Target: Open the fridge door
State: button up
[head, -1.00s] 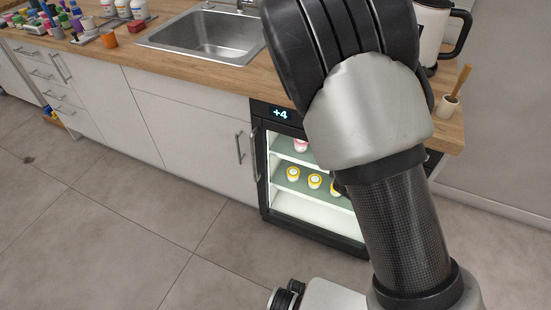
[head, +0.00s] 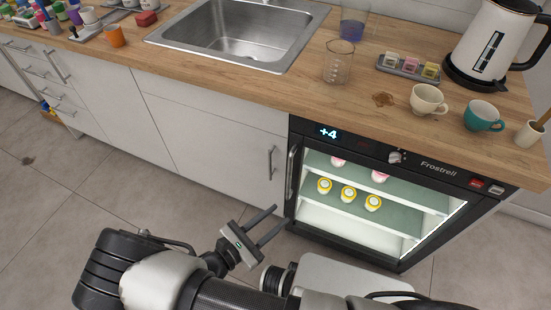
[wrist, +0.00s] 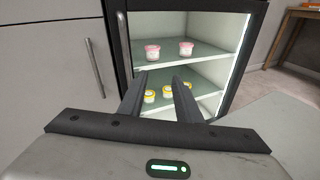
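The fridge (head: 400,165) is a black-framed unit under the counter with a lit inside, a "+4" display and the name Frostrell. Its glass door appears shut. A vertical bar handle (head: 292,172) runs along the door's left edge; it also shows in the wrist view (wrist: 124,42). Pink-lidded and yellow-lidded pots stand on the shelves. My gripper (head: 275,220) is open and empty, low in front of the fridge's lower left corner, apart from the handle. In the wrist view its two fingers (wrist: 158,94) point at the fridge.
A white cabinet with its own bar handle (head: 271,162) stands left of the fridge. The counter (head: 300,95) above holds a sink (head: 240,35), a beaker (head: 338,62), cups and a kettle (head: 492,45).

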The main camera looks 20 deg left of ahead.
aim_at(288, 172)
jog(key=a+n+t+y, duration=0.3)
jog(key=a+n, duration=0.1)
jog(key=a, duration=0.2)
jog(key=x, duration=0.5)
jog(key=b+x, duration=0.1)
jog(key=x, duration=1.1)
jog(key=shift+w+d+r+b, duration=0.15)
jog(key=shift+d+b, duration=0.15)
jog(key=shift+d, duration=0.15)
jog(key=shift+c, duration=0.3)
grip_shut()
